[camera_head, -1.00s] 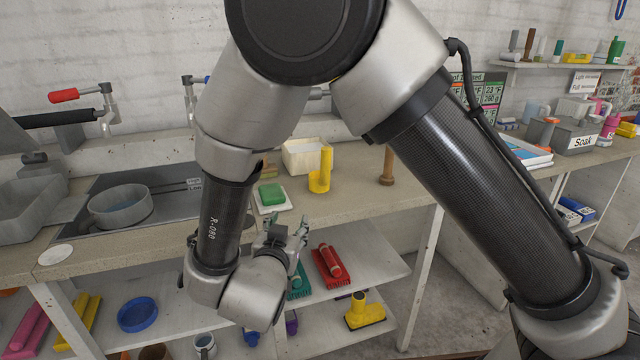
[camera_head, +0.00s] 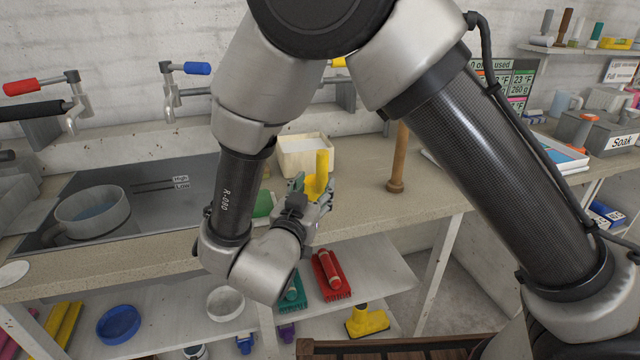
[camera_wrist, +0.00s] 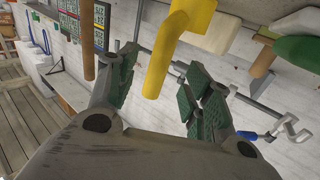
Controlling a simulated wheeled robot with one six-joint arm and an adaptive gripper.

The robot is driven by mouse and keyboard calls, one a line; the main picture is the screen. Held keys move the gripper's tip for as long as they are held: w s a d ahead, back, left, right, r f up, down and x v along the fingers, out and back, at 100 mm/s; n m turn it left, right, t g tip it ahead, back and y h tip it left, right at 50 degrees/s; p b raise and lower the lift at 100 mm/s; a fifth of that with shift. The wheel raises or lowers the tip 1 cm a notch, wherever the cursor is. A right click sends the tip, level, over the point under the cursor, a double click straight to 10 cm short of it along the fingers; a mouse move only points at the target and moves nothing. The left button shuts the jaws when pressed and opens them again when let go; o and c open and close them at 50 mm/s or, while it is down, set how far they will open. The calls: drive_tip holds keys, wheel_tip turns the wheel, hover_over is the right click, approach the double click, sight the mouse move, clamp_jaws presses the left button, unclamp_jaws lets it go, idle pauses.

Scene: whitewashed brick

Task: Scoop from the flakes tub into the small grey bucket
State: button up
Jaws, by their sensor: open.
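A yellow scoop (camera_head: 321,161) with an upright handle stands on the worktop, partly hidden by my gripper (camera_head: 308,192). In the wrist view the scoop's yellow handle (camera_wrist: 165,58) shows between the open fingers of my gripper (camera_wrist: 163,75), with no clear contact. A cream tub (camera_head: 291,163) with pale contents, which looks like the flakes tub, stands just behind the scoop. A small greyish vessel (camera_head: 195,352) shows at the bottom edge on the lower shelf. I cannot tell if it is the small grey bucket.
A wooden peg-like post (camera_head: 397,160) stands right of the scoop. A green block (camera_head: 263,204) lies left of my gripper. A grey pan (camera_head: 92,212) sits on the dark hob (camera_head: 160,200) at left. The worktop's front right is clear.

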sight(320, 177)
drive_tip(key=x, duration=0.7)
drive_tip(key=shift+a+f, duration=0.1)
clamp_jaws()
